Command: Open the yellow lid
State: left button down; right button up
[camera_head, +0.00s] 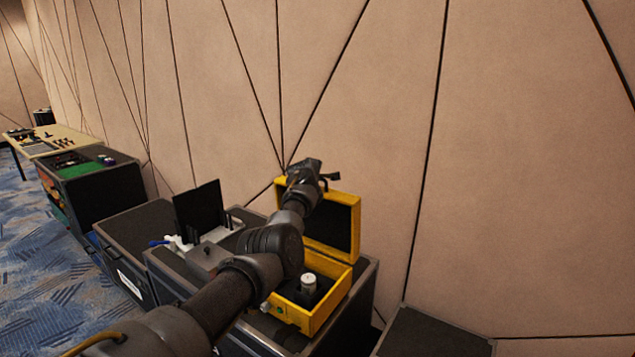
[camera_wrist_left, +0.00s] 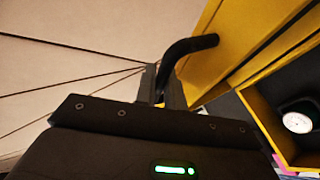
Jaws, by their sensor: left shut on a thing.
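A yellow case (camera_head: 333,308) stands on a black cabinet by the wall. Its yellow lid (camera_head: 330,222) stands raised and roughly upright at the back, dark lining facing me. Inside the case is a round white-topped item (camera_head: 308,281) in a dark insert. My left arm reaches across the case's left side, and my left gripper (camera_head: 316,176) is shut at the lid's top edge. In the left wrist view the lid (camera_wrist_left: 243,45) fills the upper right, with a curved black piece (camera_wrist_left: 186,48), perhaps its handle, against it. My right gripper is not in view.
The wall (camera_head: 520,180) rises close behind the case. Left of my arm stand a black screen (camera_head: 198,209) and small items on the cabinet. Further tables (camera_head: 50,140) lie at far left. A lower dark box top (camera_head: 435,335) is at front right.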

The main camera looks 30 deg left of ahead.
pick_arm(q)
jog(key=shift+a, duration=0.1)
jog(key=c, duration=1.5)
grip_release()
jog(key=shift+s, duration=0.15)
jog(key=shift+s+d+r+b, duration=0.25)
jog(key=shift+s+d+b, duration=0.05)
jog(key=shift+s, duration=0.2)
jog(key=b+v, duration=0.1)
jog(key=v, duration=0.8)
jog(key=shift+s+b, duration=0.2)
jog(key=shift+b, duration=0.2)
jog(key=shift+r, duration=0.15)
